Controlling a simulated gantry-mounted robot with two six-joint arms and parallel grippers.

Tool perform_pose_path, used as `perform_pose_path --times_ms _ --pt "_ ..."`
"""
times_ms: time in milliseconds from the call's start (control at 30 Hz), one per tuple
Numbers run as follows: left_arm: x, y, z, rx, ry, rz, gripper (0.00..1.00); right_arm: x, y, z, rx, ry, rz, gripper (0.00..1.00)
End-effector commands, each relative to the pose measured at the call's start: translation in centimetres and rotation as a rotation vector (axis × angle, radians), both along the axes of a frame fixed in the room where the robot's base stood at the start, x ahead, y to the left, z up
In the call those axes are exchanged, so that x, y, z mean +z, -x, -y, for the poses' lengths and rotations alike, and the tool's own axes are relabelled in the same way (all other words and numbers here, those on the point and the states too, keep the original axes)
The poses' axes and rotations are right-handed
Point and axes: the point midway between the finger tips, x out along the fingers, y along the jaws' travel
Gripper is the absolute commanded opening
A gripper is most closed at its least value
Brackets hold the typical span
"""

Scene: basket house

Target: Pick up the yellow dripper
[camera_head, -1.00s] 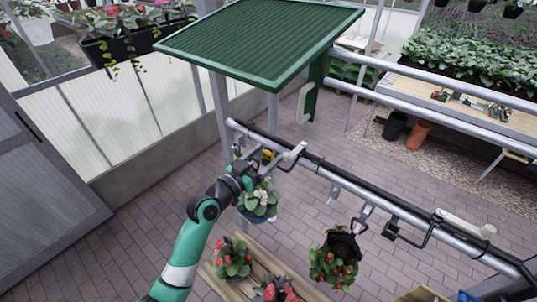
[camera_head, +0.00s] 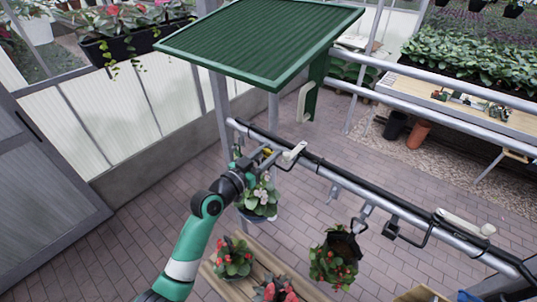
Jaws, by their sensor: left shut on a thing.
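The yellow dripper (camera_head: 267,152) shows as a small yellow spot at my left gripper (camera_head: 264,158), just below the left part of the overhead rail. My left gripper is shut on it, and the fingers hide most of it. A potted plant with pale flowers (camera_head: 259,198) hangs just below the gripper. My right gripper is not in view.
A grey pipe rail (camera_head: 350,182) with a black hose runs across to the lower right. A hanging pot with red flowers (camera_head: 334,258) is on the right. A wooden slatted bench (camera_head: 257,264) with red-flowered plants is below.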

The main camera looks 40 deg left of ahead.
Motion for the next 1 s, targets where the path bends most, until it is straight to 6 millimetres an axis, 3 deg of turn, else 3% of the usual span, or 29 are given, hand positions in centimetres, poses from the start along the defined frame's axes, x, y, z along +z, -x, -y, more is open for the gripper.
perform_pose_path --times_ms 433,600,1000 --pt "8.8 0.0 0.0 0.001 -0.001 0.005 0.1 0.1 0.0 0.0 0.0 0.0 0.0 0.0" --pt "9.7 0.0 0.0 0.002 0.0 0.002 0.1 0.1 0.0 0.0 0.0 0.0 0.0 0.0" --pt "9.7 0.0 0.0 0.001 0.0 0.001 0.1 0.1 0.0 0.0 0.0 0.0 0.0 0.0"
